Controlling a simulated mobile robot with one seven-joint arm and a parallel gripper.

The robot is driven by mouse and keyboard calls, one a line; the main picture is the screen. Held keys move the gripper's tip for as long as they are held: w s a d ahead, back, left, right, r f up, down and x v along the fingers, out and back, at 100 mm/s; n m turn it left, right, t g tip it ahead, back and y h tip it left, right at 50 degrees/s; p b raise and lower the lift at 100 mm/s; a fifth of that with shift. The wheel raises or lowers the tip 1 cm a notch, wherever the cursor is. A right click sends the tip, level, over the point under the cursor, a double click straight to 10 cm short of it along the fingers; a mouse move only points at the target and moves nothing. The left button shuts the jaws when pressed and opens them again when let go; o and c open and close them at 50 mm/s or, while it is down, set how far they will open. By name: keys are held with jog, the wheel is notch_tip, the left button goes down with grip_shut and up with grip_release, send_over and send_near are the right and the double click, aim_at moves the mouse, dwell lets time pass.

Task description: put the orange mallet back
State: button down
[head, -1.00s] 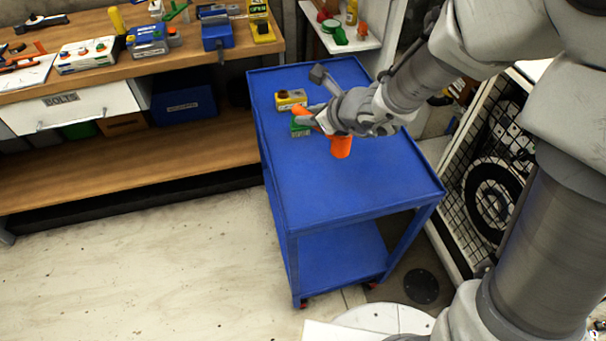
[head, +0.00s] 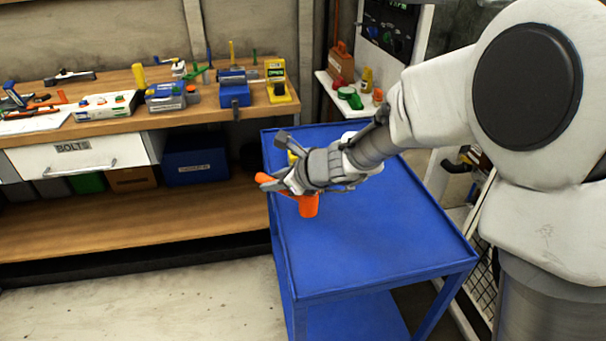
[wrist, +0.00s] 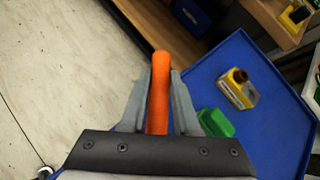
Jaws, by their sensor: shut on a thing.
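My gripper (head: 272,184) is shut on the orange mallet (head: 308,206) above the left part of the blue cart. In the head view, the mallet's thick orange end shows below my gripper, and a thin orange end shows at the fingertips. In the wrist view, the orange handle (wrist: 160,85) runs between the two grey fingers (wrist: 157,100) and sticks out past their tips. The middle of the mallet is hidden by my gripper. I cannot tell from the head view how high it is above the cart.
The blue cart top (head: 370,230) is largely bare. A yellow box (wrist: 240,90) and a green object (wrist: 216,122) stand on it close to my gripper. A cluttered wooden workbench (head: 200,115) with a white drawer (head: 75,155) is at left. A white shelf (head: 340,92) holds small items behind.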

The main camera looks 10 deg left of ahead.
jog(key=w+f, duration=0.1)
jog(key=w+d+f, duration=0.1)
jog(key=w, duration=0.1)
jog(key=shift+w, duration=0.15)
notch_tip(320, 180, down, 4)
jog(key=shift+w+f+b, duration=0.1)
jog(key=shift+f+b, duration=0.05)
jog(key=shift+b, duration=1.1)
jog(key=c, duration=0.7)
grip_release()
jog(key=shift+o, duration=0.2)
